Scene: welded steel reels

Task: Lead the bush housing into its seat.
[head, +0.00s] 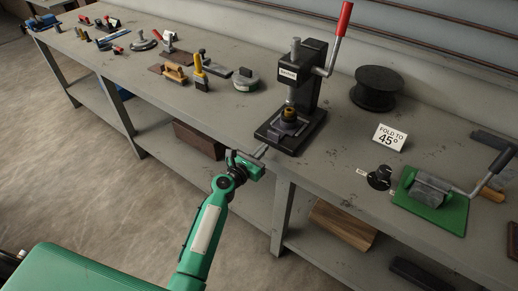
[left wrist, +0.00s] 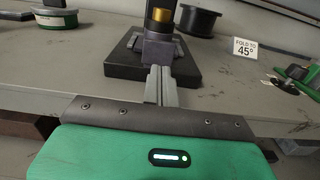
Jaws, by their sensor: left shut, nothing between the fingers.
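The black arbor press (head: 312,75) stands at the front of the bench with its red-handled lever raised. A brass bush (head: 289,114) shows under its ram, in a dark grey-purple housing (head: 288,127) on the press base (head: 271,136). In the left wrist view the brass bush (left wrist: 162,15) sits above the purplish housing (left wrist: 147,50). Whether the housing is fully seated I cannot tell. My left gripper (head: 263,152) is shut and empty, just in front of the base. Its fingers (left wrist: 161,70) point at the housing and hide part of it. My right gripper is not in view.
Right of the press are a black reel (head: 376,88), a "FOLD TO 45°" card (head: 389,139), a black knob (head: 379,178) and a cranked tool on a green plate (head: 429,215). A round tin (head: 245,79) and hand tools stand left. The bench front edge lies below my gripper.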

